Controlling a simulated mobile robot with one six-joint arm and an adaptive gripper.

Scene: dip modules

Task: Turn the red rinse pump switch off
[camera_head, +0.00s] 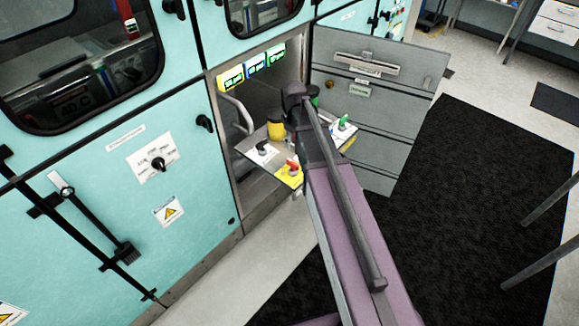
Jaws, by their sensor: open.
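The red switch (293,167) sits on a yellow plate (288,178) at the front edge of a grey shelf in the open cabinet bay. A black switch (262,148) on a white plate is to its left. A green switch (344,123) is to its right, beyond my arm. My gripper (295,100) is at the dark far end of my arm, above and behind the red switch in the picture and apart from it. It is open, but its fingers are hard to make out and partly hidden by the arm. The exact turn of the red knob is too small to tell.
A yellow container (275,125) with a dark top stands on the shelf behind the switches. Lit displays (254,64) line the bay's top. A grey cabinet door (385,105) stands open to the right. Teal cabinet panels (90,130) fill the left. A black mat (460,200) covers the floor at right.

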